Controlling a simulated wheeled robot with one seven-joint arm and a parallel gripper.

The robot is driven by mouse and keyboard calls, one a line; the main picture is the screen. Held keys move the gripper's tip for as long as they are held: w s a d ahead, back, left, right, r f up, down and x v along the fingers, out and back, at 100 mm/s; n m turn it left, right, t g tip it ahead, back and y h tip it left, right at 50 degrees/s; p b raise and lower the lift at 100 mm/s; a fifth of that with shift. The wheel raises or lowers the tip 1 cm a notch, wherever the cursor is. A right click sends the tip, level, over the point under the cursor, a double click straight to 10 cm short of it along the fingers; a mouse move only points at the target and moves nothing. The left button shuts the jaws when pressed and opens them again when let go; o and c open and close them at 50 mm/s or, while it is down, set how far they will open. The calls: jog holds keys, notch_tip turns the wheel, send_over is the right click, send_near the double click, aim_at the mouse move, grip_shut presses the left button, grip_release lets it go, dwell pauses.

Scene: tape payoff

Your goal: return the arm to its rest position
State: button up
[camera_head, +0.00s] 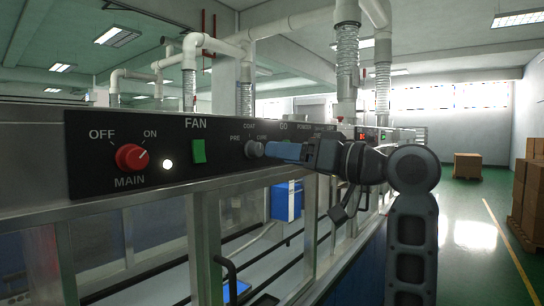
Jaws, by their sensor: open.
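My arm enters at the lower right, rises to a bent joint and reaches left to my gripper (275,151). The gripper's blue end points left along the front of the black control panel (120,130). I cannot tell whether the tip touches the knob. The jaws are open, and I see nothing held in them. The gripper and arm hide part of the panel's right side.
The panel carries a red MAIN knob (131,157), a lit white lamp (168,164) and a green FAN switch (198,151). Below are metal frames and a blue box (287,201). Cardboard boxes (530,190) stand at the right. The green floor between is mostly free.

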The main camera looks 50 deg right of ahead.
jog(key=shift+s+d+f, duration=0.1)
jog(key=shift+s, duration=1.05)
